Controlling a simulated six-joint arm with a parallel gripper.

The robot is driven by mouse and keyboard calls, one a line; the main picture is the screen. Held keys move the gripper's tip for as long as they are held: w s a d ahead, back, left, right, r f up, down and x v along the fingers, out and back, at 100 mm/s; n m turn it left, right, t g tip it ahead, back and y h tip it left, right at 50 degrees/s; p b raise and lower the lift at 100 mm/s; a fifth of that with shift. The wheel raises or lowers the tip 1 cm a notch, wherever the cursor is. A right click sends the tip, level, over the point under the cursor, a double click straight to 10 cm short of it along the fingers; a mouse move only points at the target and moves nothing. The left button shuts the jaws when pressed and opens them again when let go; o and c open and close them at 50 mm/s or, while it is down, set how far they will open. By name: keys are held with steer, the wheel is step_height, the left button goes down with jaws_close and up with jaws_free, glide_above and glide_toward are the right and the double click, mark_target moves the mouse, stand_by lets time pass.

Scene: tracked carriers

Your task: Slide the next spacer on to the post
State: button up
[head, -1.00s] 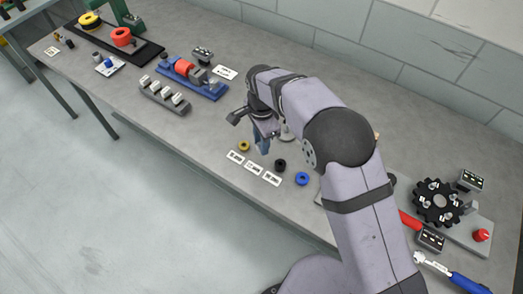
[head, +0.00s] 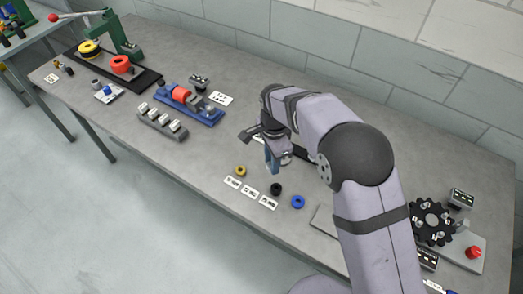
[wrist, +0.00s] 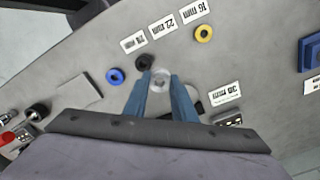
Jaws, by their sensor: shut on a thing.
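My gripper (wrist: 159,80) is shut on a pale grey round piece (wrist: 160,84), which shows between the blue fingertips in the wrist view. Whether this piece is a spacer or part of the post is hard to tell. In the head view my gripper (head: 273,170) points down, and a pale round base (head: 286,159) shows partly behind it. On the bench, a yellow spacer (head: 240,171) lies left of the gripper, a black spacer (head: 276,189) just in front, and a blue spacer (head: 298,202) to the right. The post's shaft is not clearly visible.
White size labels (head: 250,191) lie in front of the spacers; another label (wrist: 226,95) reads about 38 mm. A blue fixture (head: 190,104) and grey block (head: 162,122) stand left. A black toothed wheel (head: 432,222) stands right.

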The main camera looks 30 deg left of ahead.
steer(key=shift+m, duration=0.3)
steer(key=w+p, duration=0.2)
steer(key=w, duration=0.1)
steer(key=w+a+r+p, duration=0.1)
steer(key=w+p, duration=0.1)
steer(key=w, duration=0.1)
steer(key=w+r+p, duration=0.1)
steer(key=w+p, duration=0.1)
steer(key=w, duration=0.2)
steer(key=shift+a, duration=0.3)
steer(key=shift+w+a+r, duration=0.2)
steer(key=shift+w+r, duration=0.05)
steer(key=shift+r, duration=0.25)
steer(key=shift+w+a+r, duration=0.2)
steer(key=shift+r, duration=0.3)
steer(key=shift+r+n, duration=0.3)
steer(key=shift+n, duration=0.1)
steer(key=shift+s+d+n, duration=0.2)
steer(key=shift+d+n, duration=0.05)
steer(key=shift+n, duration=0.05)
steer(key=shift+f, duration=0.2)
steer(key=shift+f+b, duration=0.95)
steer(key=shift+f, duration=0.85)
steer(key=shift+f+b, duration=1.05)
steer(key=shift+b, duration=0.35)
stand_by(1.3)
